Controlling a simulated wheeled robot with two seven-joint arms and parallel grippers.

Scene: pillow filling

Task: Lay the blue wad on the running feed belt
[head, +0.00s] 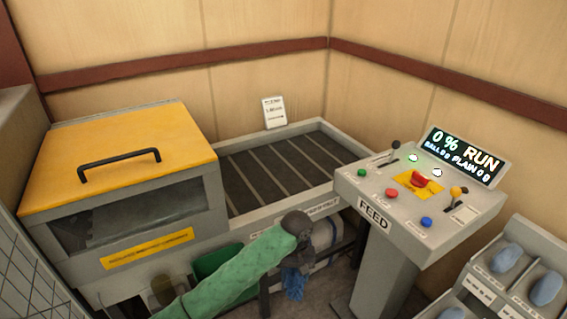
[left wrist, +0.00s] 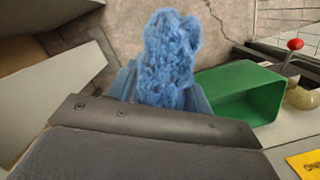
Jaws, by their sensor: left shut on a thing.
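The blue wad (left wrist: 168,60) is a rough, fluffy lump between the fingers of my left gripper (left wrist: 160,90), which is shut on it. In the head view the wad (head: 293,285) hangs below my left gripper (head: 291,270), low in front of the machine. The feed belt (head: 270,165) is a dark slatted bed inside a grey frame, behind and above the wad and apart from it. Its surface looks empty. The panel display (head: 465,155) reads 0 % RUN. My right gripper is out of view.
A yellow-lidded hopper (head: 120,155) stands left of the belt. The FEED panel (head: 415,200) stands on a pedestal to the right. Grey bins (head: 510,290) with blue wads are at lower right. A green bin (left wrist: 240,95) is on the floor side.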

